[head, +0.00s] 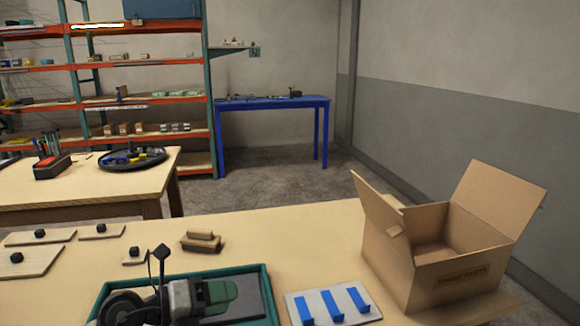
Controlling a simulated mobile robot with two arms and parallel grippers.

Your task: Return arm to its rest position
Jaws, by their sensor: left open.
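At the lower left of the head view, dark parts overlap a green-rimmed tray (262,272). I take these parts to be my left gripper (142,284), open, but their outline blends with the grey and green tool (217,292) lying in the tray. A thin dark upright piece rises above the tray's far rim. I see nothing held. The bottom edge of the picture cuts off the tray, and I cannot follow the left arm. My right gripper is not in view.
Flat boards with black knobs (40,234) lie at the left of the table. Small wooden blocks (201,242) sit behind the tray. A white plate with blue strips (302,308) lies right of it. An open cardboard box (388,258) stands at the right. The table's middle is clear.

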